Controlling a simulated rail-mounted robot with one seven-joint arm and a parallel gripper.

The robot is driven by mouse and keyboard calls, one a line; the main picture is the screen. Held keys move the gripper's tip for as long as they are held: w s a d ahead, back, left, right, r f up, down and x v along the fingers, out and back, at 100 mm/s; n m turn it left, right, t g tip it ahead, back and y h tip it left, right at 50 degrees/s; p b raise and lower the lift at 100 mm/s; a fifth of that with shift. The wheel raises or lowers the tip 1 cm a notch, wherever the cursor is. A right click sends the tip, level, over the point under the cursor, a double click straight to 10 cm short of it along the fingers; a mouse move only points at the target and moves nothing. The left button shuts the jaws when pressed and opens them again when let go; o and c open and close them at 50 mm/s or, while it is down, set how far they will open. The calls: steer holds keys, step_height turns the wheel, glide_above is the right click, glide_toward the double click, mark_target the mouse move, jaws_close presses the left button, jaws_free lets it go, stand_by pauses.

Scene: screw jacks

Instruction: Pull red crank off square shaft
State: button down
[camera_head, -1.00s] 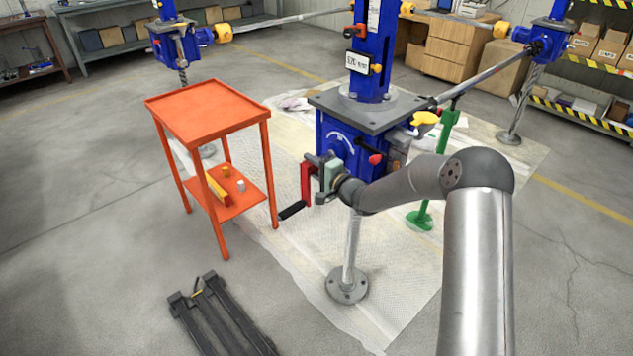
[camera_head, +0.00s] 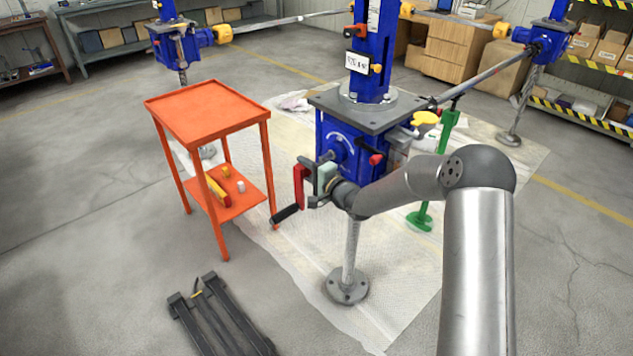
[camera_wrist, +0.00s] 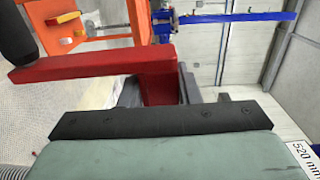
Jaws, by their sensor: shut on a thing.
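The red crank (camera_head: 299,188) with its black handle (camera_head: 285,214) hangs at the left of the blue jack gearbox (camera_head: 341,147) in the head view. My gripper (camera_head: 309,180) is shut on the crank near its hub. In the wrist view the red crank arm (camera_wrist: 95,68) runs left from the jaws to the black handle (camera_wrist: 15,38). The wrist view shows the dark gripper body (camera_wrist: 155,121) in front; the hub is partly hidden behind it. The square shaft is hidden by my gripper, so I cannot tell whether the crank still sits on it.
An orange table (camera_head: 205,112) stands left of the crank, with a lower shelf (camera_head: 240,201) holding small yellow and white items. A green stand (camera_head: 430,180) is to the right. A dark frame (camera_head: 222,322) lies on the floor in front.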

steer(key=s+a+b, duration=0.1)
steer(key=s+a, duration=0.3)
steer(key=shift+s, duration=0.1)
stand_by(0.3)
steer(key=shift+d, duration=0.1)
